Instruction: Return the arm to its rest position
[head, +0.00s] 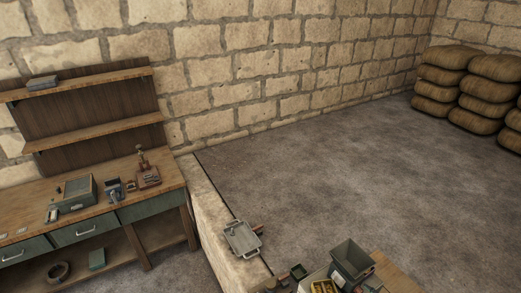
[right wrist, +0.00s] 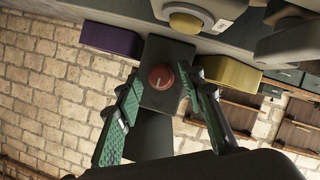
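My right gripper (right wrist: 162,85) shows in the right wrist view. Its two green-padded fingers stand wide apart with nothing held between them. A round red knob (right wrist: 161,77) on a dark grey box (right wrist: 160,98) appears in the gap between the fingertips, and visible space separates it from both fingers. How far the knob is from the fingers in depth, I cannot tell. Neither arm can be made out in the head view, and my left gripper is in no view.
In the head view a wooden workbench (head: 160,207) with tools stands at left. A metal tray (head: 242,239) lies on a low stone wall (head: 212,214). Boxes, including a dark green bin (head: 351,260), crowd the bottom edge. Sacks (head: 446,78) are stacked far right; the floor (head: 330,165) between is clear.

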